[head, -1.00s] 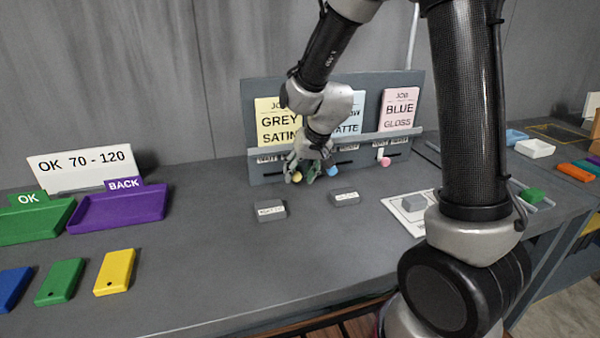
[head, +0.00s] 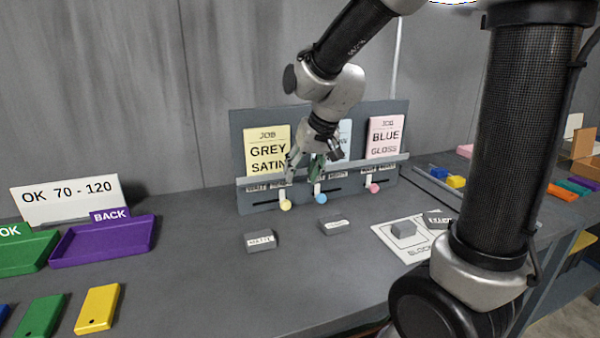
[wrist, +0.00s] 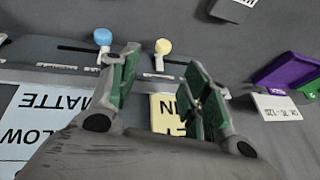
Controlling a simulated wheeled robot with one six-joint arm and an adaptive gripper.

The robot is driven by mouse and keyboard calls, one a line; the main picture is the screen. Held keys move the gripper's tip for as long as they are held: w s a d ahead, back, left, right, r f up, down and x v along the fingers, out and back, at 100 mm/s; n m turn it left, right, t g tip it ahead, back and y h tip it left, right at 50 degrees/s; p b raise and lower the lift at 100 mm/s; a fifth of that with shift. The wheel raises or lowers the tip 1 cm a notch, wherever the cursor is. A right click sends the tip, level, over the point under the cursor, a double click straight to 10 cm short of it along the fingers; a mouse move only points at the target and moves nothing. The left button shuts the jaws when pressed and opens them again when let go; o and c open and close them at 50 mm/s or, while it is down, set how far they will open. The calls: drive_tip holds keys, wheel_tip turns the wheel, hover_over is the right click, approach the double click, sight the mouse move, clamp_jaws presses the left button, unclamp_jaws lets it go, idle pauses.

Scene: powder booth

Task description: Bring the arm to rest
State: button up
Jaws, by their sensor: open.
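My gripper (head: 309,168) hangs in front of the slider panel (head: 240,150), before the cards, with its fingers pointing down. In the wrist view my gripper (wrist: 160,85) shows two green-padded fingers set wide apart with nothing between them. Below it in the head view are a yellow knob (head: 286,206), a blue knob (head: 320,199) and a pink knob (head: 374,188) on slots. The yellow knob (wrist: 163,46) and the blue knob (wrist: 103,36) also show in the wrist view, beyond the fingertips.
Two grey blocks (head: 260,241) (head: 336,226) lie on the bench before the panel. A white card (head: 398,238) with a grey block is to the right. A purple tray (head: 100,241), a green tray (head: 22,250) and coloured plates are at left. The middle front bench is clear.

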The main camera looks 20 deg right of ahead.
drive_tip(key=s+d+r, duration=0.2)
drive_tip(key=s+d, duration=0.2)
drive_tip(key=s, duration=0.3)
drive_tip(key=s+d+r+h, duration=0.1)
drive_tip(key=s+d, duration=0.3)
drive_tip(key=s, duration=0.4)
drive_tip(key=s+d+r+h, duration=0.1)
drive_tip(key=s+d+r, duration=0.2)
drive_tip(key=s, duration=0.4)
drive_tip(key=shift+s+d, duration=0.4)
drive_tip(key=shift+d, duration=0.15)
idle(1.5)
